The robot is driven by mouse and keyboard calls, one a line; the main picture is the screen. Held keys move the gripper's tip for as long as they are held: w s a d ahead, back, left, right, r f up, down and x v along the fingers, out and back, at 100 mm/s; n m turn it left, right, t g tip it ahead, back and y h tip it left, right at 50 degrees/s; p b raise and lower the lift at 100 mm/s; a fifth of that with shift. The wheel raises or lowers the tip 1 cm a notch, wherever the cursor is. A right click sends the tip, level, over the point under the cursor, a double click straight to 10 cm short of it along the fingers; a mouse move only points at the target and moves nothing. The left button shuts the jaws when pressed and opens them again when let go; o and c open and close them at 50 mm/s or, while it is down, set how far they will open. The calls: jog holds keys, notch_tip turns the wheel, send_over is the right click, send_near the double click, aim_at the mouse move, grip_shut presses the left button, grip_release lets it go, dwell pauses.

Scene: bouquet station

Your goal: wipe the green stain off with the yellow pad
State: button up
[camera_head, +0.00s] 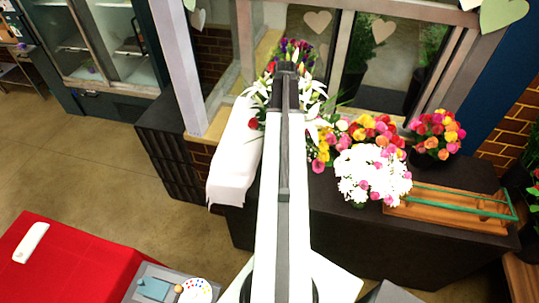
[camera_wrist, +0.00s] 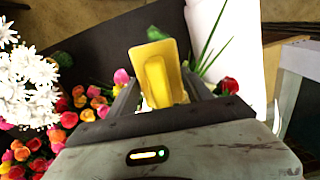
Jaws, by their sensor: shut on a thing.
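The yellow pad (camera_wrist: 150,54) is a flat slab with a raised grip, in the middle of the wrist view. My gripper (camera_wrist: 163,88) is shut on its raised grip, and the slab sticks out beyond the fingertips. In the head view my arm reaches up the middle of the picture toward the flowers, and its dark end (camera_head: 286,75) hides what lies beneath; the pad cannot be made out there.
Bouquets crowd the dark counter (camera_head: 345,235), with white flowers (camera_head: 372,175) right of my arm. White paper (camera_head: 236,150) hangs over its left end. A wooden tray with green rails (camera_head: 455,207) is at the right. A red table (camera_head: 75,260) stands lower left, with open floor between.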

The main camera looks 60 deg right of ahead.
notch_tip(320, 180, down, 22)
jog(key=b, duration=2.2)
jog(key=shift+w, duration=0.35)
jog(key=shift+f, duration=0.15)
